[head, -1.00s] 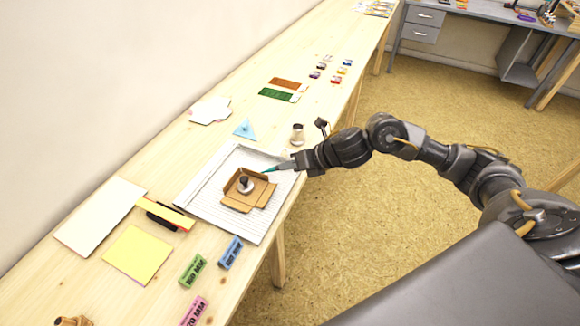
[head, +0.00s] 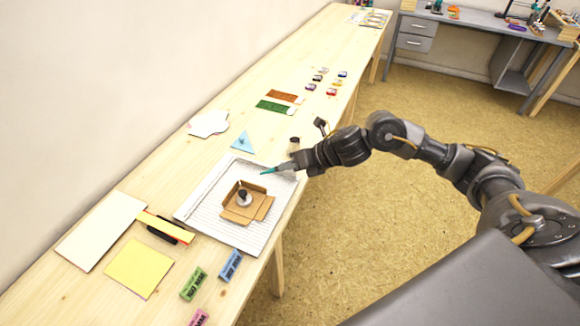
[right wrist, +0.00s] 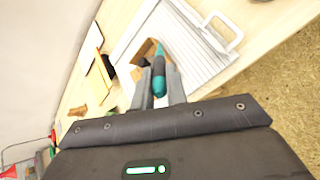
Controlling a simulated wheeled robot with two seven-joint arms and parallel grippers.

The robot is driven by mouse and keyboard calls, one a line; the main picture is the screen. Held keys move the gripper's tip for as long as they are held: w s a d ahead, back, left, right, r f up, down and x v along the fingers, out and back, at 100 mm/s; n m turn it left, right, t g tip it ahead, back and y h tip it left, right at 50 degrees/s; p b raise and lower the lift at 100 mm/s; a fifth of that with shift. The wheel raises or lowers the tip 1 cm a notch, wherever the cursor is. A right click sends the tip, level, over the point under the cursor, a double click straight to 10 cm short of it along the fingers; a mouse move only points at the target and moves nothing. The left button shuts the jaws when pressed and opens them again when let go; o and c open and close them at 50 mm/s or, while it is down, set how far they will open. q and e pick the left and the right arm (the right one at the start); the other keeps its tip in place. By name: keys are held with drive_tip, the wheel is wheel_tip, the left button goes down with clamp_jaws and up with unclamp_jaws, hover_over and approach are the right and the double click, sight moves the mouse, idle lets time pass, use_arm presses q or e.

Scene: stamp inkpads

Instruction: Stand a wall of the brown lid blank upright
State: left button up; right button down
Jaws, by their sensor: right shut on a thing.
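The brown lid blank (head: 263,208) lies on the white lined board (head: 215,215) in the head view. A weight with a dark knob (head: 243,197) stands on its middle. The walls on its far and left sides look raised; the right and near flaps look splayed outward, though exact angles are too small to tell. My right gripper (head: 284,167) is shut on a teal pointed tool (head: 268,171), whose tip is just beyond the blank's far side, seemingly apart from it. The right wrist view shows the tool (right wrist: 159,80) between the fingers, partly covering the blank (right wrist: 146,47). My left gripper is out of view.
A dark cylinder (head: 294,144) stands close behind my right gripper. A blue triangle (head: 243,141) lies beyond the board.

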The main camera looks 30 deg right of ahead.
drive_tip(key=shift+w+d+r+p, duration=0.1)
drive_tip(key=shift+r+p, duration=0.55)
drive_tip(key=shift+r, duration=0.35)
drive_tip(key=shift+w+d+r+p, duration=0.1)
drive_tip(key=shift+r+p, duration=0.55)
drive_tip(key=shift+r, duration=0.3)
drive_tip(key=shift+s, duration=0.1)
